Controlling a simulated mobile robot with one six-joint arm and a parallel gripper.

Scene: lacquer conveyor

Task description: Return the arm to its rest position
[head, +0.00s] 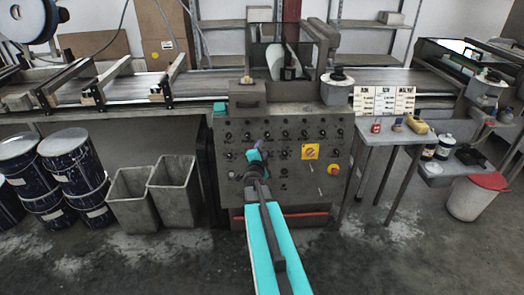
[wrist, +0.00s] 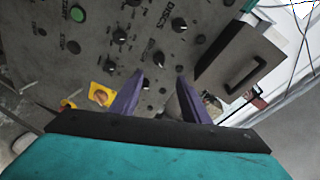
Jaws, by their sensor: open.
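My gripper (head: 255,149) is raised in front of the grey control panel (head: 234,185) of the conveyor machine. In the wrist view, the two purple fingers of my gripper (wrist: 160,92) stand apart with nothing between them. I cannot tell the exact gap between the fingertips and the panel. My teal arm stretches from the bottom of the head view towards the panel.
Two grey bins (head: 173,190) and several dark blue drums (head: 73,160) stand at left. A side table (head: 385,133) with small containers stands at right, near a red-lidded bin (head: 473,203). The conveyor (head: 140,88) runs behind. Concrete floor is open in front.

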